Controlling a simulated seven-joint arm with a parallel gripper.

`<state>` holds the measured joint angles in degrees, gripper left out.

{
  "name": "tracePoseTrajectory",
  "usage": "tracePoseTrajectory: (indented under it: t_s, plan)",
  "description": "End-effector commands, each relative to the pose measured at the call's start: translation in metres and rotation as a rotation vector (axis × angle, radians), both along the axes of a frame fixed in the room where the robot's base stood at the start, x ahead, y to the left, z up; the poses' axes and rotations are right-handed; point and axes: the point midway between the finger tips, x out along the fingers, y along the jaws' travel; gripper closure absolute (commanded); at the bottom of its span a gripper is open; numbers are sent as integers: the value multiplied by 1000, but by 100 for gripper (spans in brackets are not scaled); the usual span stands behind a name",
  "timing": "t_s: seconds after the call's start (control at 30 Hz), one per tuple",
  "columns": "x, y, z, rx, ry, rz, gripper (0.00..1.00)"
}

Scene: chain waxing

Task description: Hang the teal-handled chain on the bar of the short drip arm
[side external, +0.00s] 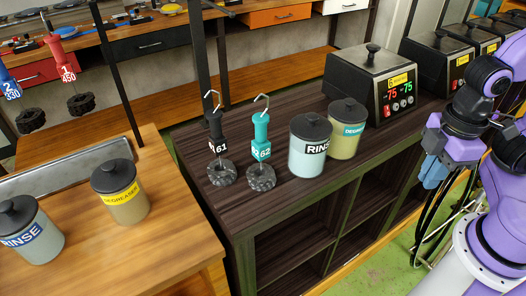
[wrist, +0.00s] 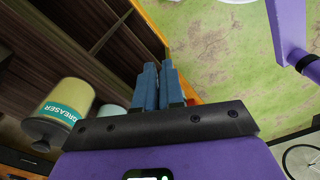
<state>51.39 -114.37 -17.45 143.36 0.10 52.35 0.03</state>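The teal-handled chain (side external: 261,135), marked 62, stands upright on the dark wooden shelf top, with a wire hook above its handle and a coiled dark chain at its foot. A black-handled chain (side external: 216,140), marked 61, stands just left of it. My gripper (side external: 434,172) is far to the right, beside the shelf's front edge and apart from both chains. In the wrist view its blue fingers (wrist: 160,85) lie close together with nothing seen between them. A dark bar (side external: 218,9) shows at the top; I cannot tell whether it is the short drip arm.
A rinse jar (side external: 309,148) and a degreaser jar (side external: 346,130) stand right of the teal chain. A heater box (side external: 371,84) stands behind them. Red (side external: 67,68) and blue (side external: 8,85) handled chains hang at left. A wooden table (side external: 150,240) holds more jars.

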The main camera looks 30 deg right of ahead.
Motion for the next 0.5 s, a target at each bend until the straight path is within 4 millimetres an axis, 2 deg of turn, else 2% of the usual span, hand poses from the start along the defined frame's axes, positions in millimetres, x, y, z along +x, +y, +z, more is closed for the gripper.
tracePoseTrajectory:
  t_s: [0.03, 0.1, 0.13, 0.27, 0.5]
  plan:
    - [1, 1, 0, 3, -1, -1, 74]
    - [3, 5, -2, 17, -8, -5, 51]
    - [5, 8, -3, 30, -13, -7, 49]
    - [19, 30, -11, 125, -57, -30, 49]
    - [62, 83, -21, 375, -195, -90, 49]
